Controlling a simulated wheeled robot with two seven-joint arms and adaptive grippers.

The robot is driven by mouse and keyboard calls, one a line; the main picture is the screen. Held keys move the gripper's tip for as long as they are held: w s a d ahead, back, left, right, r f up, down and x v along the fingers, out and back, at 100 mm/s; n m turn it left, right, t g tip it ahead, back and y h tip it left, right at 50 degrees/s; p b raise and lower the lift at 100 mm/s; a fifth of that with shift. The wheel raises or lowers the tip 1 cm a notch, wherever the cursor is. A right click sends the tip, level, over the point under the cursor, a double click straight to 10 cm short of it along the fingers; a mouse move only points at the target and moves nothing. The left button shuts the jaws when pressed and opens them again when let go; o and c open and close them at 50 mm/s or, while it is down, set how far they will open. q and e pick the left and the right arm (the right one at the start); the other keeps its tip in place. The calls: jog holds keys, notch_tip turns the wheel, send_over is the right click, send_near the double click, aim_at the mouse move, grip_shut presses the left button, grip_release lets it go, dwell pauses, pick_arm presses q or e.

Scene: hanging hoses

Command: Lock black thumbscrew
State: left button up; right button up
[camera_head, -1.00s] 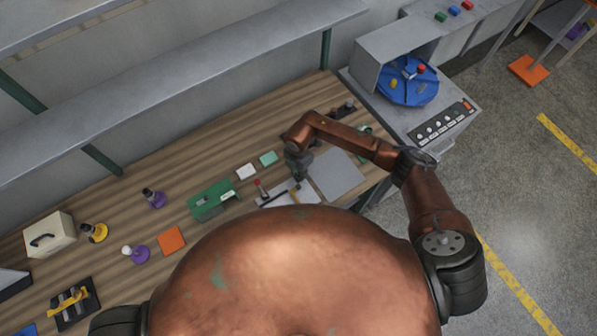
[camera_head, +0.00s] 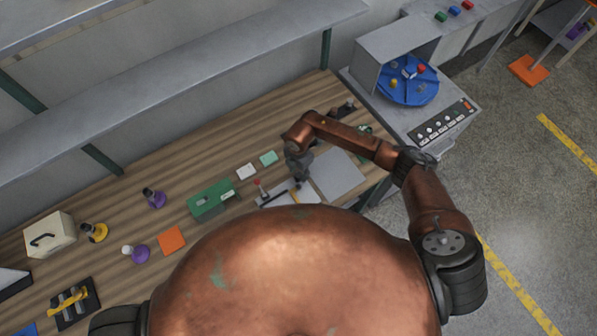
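My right gripper (camera_head: 301,180) points down over a light grey fixture plate (camera_head: 277,201) on the wooden bench. The gripper is small and dark here, and I cannot tell whether its fingers are open or shut. A small red-tipped lever (camera_head: 261,187) and a yellow strip (camera_head: 295,196) show on the plate beside the gripper. I cannot make out a black thumbscrew with certainty; the gripper and my body hide part of this fixture. My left gripper is not in view.
A green block (camera_head: 212,200), a white tile (camera_head: 246,172) and a teal tile (camera_head: 268,158) lie left of the fixture. A bare grey plate (camera_head: 338,172) lies right of it. A blue turntable (camera_head: 408,92) stands in a grey machine at the back right. A shelf (camera_head: 190,75) runs above the bench.

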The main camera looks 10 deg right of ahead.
aim_at(299, 174)
notch_tip(299, 174, up, 12)
dwell(0.4)
dwell(0.4)
